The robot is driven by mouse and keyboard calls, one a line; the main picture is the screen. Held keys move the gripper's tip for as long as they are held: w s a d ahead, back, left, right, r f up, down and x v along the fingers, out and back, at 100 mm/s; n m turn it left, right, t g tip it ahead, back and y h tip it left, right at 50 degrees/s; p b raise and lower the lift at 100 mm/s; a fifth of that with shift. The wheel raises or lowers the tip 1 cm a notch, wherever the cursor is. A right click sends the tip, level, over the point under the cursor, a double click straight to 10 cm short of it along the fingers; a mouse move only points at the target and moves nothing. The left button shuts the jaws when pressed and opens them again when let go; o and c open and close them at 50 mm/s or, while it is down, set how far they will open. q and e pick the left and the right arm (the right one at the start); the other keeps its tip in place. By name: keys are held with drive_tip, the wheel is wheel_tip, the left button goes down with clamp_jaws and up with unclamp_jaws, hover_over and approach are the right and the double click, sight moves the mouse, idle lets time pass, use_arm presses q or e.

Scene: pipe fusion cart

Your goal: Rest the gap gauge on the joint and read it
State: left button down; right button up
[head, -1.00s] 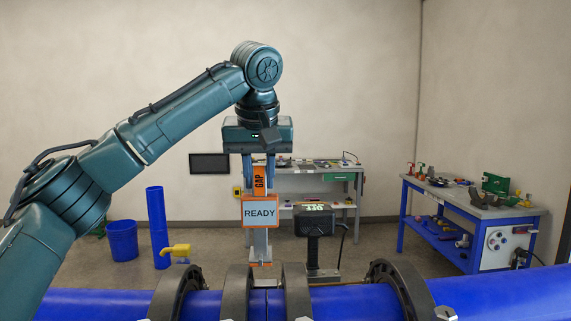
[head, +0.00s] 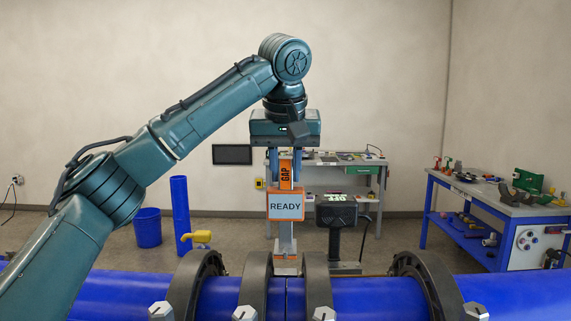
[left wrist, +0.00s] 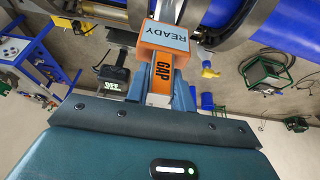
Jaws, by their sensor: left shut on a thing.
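My left gripper (head: 285,172) points down and is shut on the gap gauge (head: 285,205), an upright orange and grey tool marked GAP. Its screen reads READY. The gauge also shows in the left wrist view (left wrist: 165,55), with its screen towards the pipe. In the head view its foot lies between the two middle clamp rings, just above the thin dark joint (head: 287,296) between the blue pipe ends. I cannot tell if the foot touches the pipe. My right gripper is out of view.
Dark clamp rings (head: 256,288) with large bolts stand around the blue pipe (head: 385,298). A black unit marked OFF (head: 337,212) stands behind it. A blue bin (head: 147,228) and a yellow-handled tool (head: 202,237) are at left. A blue workbench (head: 478,228) is at right.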

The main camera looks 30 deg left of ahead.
sight(286, 197)
use_arm(q)
wheel_tip(286, 197, down, 2)
drive_tip(key=shift+f+b, duration=0.1)
drive_tip(key=shift+b, duration=0.45)
drive_tip(key=shift+f+b, duration=1.05)
drive_tip(key=shift+f, duration=1)
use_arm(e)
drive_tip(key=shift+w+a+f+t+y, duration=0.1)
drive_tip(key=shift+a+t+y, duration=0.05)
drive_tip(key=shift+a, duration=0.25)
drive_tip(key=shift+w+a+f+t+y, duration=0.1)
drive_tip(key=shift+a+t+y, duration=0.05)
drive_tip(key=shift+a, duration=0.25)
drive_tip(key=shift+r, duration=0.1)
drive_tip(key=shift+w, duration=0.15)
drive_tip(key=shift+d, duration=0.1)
use_arm(q)
drive_tip(key=shift+f+b, duration=0.3)
drive_tip(key=shift+f, duration=0.4)
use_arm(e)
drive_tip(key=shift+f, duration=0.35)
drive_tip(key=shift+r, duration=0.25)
use_arm(q)
drive_tip(key=shift+f+p, duration=0.1)
drive_tip(key=shift+p, duration=0.25)
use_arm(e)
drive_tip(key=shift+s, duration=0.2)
